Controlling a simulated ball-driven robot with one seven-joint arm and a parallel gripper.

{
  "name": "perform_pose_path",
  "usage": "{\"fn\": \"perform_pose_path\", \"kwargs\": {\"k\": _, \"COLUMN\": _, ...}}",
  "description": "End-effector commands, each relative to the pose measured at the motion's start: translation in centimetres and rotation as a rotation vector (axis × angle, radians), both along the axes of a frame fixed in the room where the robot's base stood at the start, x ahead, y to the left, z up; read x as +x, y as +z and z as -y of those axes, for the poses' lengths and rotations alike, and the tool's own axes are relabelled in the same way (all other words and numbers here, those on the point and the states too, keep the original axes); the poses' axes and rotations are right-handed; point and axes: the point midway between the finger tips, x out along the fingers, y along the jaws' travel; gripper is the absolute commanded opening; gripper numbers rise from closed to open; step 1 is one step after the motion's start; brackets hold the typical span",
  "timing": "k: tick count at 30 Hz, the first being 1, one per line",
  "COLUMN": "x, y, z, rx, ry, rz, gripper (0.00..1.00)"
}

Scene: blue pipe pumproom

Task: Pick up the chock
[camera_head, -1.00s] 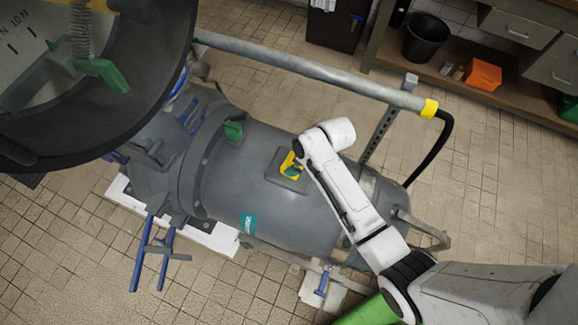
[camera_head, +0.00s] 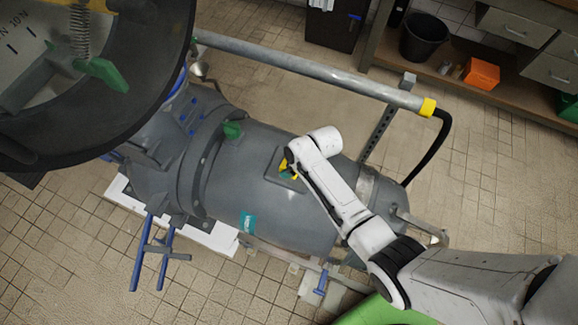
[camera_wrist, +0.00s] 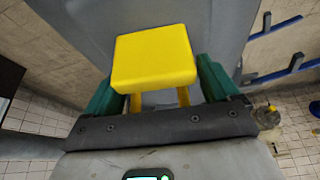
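The chock appears to be the yellow block (camera_wrist: 153,58), with a flat square top and two leg-like parts below it. In the head view, a small yellow part of it (camera_head: 284,166) shows on top of the grey tank, mostly hidden by my wrist. My gripper (camera_wrist: 155,78) has green fingers, one on each side of the block in the wrist view. The fingers look open, with small gaps beside the block's legs. I cannot tell whether either finger touches the block. In the head view my gripper is largely hidden behind my white arm.
The grey tank (camera_head: 265,205) lies under my arm. A metal pipe (camera_head: 310,70) with a yellow end band runs behind it. A large round dial (camera_head: 150,70) fills the upper left. A workbench (camera_head: 540,85) stands at upper right. Tiled floor lies open at lower left.

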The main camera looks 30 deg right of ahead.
Motion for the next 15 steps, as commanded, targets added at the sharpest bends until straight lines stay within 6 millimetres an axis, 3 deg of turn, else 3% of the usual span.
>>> {"fn": "perform_pose_path", "kwargs": {"k": 2, "x": -0.01, "y": 0.0, "z": 0.0, "rx": 0.0, "ry": 0.0, "rz": 0.0, "gripper": 0.8}}
{"fn": "perform_pose_path", "kwargs": {"k": 15, "x": -0.04, "y": -0.01, "z": -0.03, "rx": 0.001, "ry": 0.0, "rz": 0.0, "gripper": 0.38}}
